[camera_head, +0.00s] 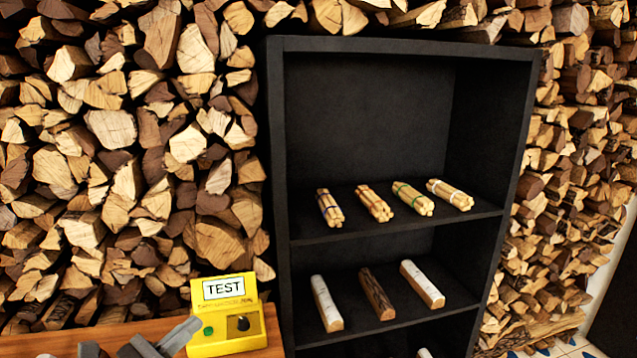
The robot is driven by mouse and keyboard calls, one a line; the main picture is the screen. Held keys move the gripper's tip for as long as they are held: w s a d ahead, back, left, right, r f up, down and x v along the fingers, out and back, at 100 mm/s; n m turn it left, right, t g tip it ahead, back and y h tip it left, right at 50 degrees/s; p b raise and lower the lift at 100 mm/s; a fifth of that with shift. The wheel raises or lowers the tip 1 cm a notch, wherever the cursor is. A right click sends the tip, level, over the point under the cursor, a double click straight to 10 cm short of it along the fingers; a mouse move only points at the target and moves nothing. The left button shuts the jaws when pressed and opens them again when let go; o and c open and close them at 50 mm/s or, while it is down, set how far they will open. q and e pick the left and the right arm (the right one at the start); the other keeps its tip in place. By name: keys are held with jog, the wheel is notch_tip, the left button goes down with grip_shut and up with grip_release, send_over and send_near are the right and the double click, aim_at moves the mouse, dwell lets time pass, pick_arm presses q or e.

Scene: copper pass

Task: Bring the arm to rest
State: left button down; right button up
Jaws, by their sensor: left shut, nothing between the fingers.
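My left gripper (150,345) shows at the bottom left edge, grey and partly cut off by the frame. It is shut and empty, in front of the wooden surface (50,345). Its tip side is close to the yellow test device (226,345) in the picture; I cannot tell whether they touch. The rest of the left arm is out of frame. My right gripper is not in view.
A black shelf unit (533,110) stands in the middle. Several tied stick bundles (376,205) lie on its upper shelf. Below are two pale logs (326,303) (422,284) and a brown log (377,293). Stacked firewood (110,130) fills the wall behind.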

pick_arm(q)
jog(key=s+a+n+t+y, duration=0.2)
jog(key=a+n+t+y, duration=0.15)
jog(key=n+y, duration=0.45)
jog(key=s+a+n+t+y, duration=0.2)
jog(key=a+n+y, duration=0.25)
jog(key=n, duration=0.65)
jog(key=s+a+f+n+g+y, duration=0.75)
jog(key=f+n, duration=0.25)
jog(key=n, duration=0.5)
jog(key=s+d+f+n+g+h, duration=0.35)
jog(key=s+f+g, duration=0.25)
jog(key=s, duration=0.3)
jog(key=s+d+f+n+g+h, duration=0.3)
jog(key=s+d+f+n+g, duration=0.3)
jog(key=s, duration=0.4)
jog(key=a+f+m, duration=0.2)
jog(key=a+f, duration=0.1)
jog(key=f, duration=2.2)
jog(key=s+d+f+g, duration=0.1)
jog(key=s+f, duration=1.4)
jog(key=f, duration=0.1)
jog(key=shift+d+f, duration=0.15)
jog(key=shift+f, duration=0.1)
jog(key=shift+n+h, duration=0.25)
